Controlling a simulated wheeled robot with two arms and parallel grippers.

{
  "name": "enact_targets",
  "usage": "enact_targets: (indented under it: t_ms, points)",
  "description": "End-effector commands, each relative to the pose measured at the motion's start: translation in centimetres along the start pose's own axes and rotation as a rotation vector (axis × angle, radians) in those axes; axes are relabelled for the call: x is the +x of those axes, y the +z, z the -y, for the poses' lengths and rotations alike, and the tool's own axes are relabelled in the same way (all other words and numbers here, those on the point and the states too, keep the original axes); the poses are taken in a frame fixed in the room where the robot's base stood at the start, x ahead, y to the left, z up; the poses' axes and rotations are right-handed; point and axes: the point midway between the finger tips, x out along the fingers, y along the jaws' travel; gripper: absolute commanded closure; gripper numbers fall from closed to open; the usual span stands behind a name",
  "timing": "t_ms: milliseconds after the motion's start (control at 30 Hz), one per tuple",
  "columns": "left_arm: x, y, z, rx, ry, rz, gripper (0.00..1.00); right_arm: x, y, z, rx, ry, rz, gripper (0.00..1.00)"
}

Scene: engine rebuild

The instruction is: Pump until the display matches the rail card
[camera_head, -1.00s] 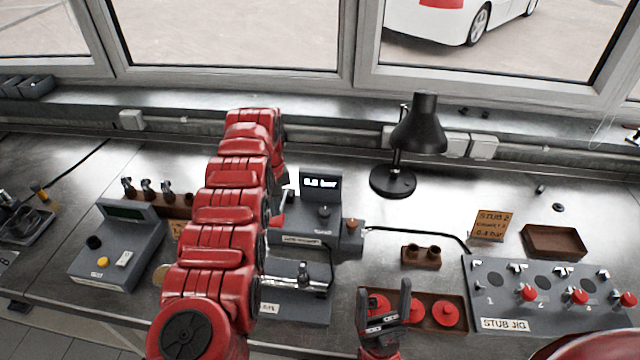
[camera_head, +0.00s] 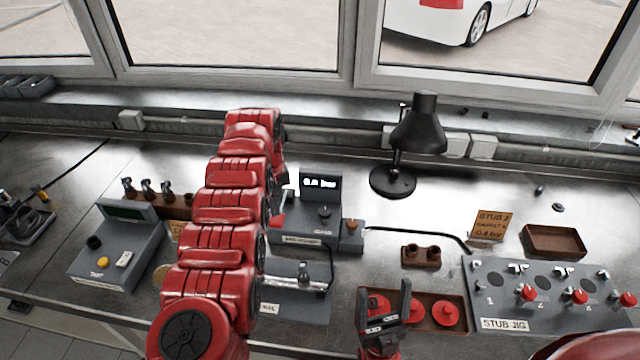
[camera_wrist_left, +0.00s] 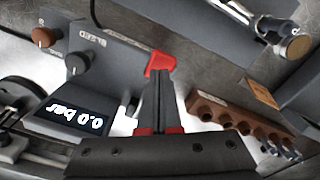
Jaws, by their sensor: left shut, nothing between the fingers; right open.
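The pump unit's display (camera_head: 320,182) stands behind my left arm; in the left wrist view the display (camera_wrist_left: 78,117) appears upside down and seems to read 0.0 bar. The orange rail card (camera_head: 492,225) stands at the right; its small print seems to read STUB 2, a gasket line and 0.4 bar. My left gripper (camera_wrist_left: 160,103) is shut and empty, its tips at the red lever handle (camera_wrist_left: 160,63); I cannot tell whether they touch. In the head view my left arm hides most of that gripper. My right gripper (camera_head: 384,307) is open and empty over the brown tray.
The brown tray (camera_head: 458,298) holds red round caps. The stub jig (camera_head: 545,283) lies to its right. A black lamp (camera_head: 418,135) stands behind. A grey console (camera_head: 118,250) is at left. A cable (camera_head: 425,231) runs from the pump unit toward the jig.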

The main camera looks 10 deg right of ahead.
Motion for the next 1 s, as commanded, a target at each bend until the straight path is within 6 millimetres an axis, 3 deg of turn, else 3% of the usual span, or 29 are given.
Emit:
enact_targets:
  t_ms: [467, 1000]
  points:
    - [0.1, 0.0, 0.0, 0.0, 0.0, 0.0, 1.0, -0.1, 0.0, 0.0, 0.0, 0.0, 0.0, 0.26]
    - [2.6, 0.0, 0.0, -0.001, 0.001, -0.001, 1.0, -1.5, 0.2, 0.1, 0.0, 0.0, 0.0, 0.26]
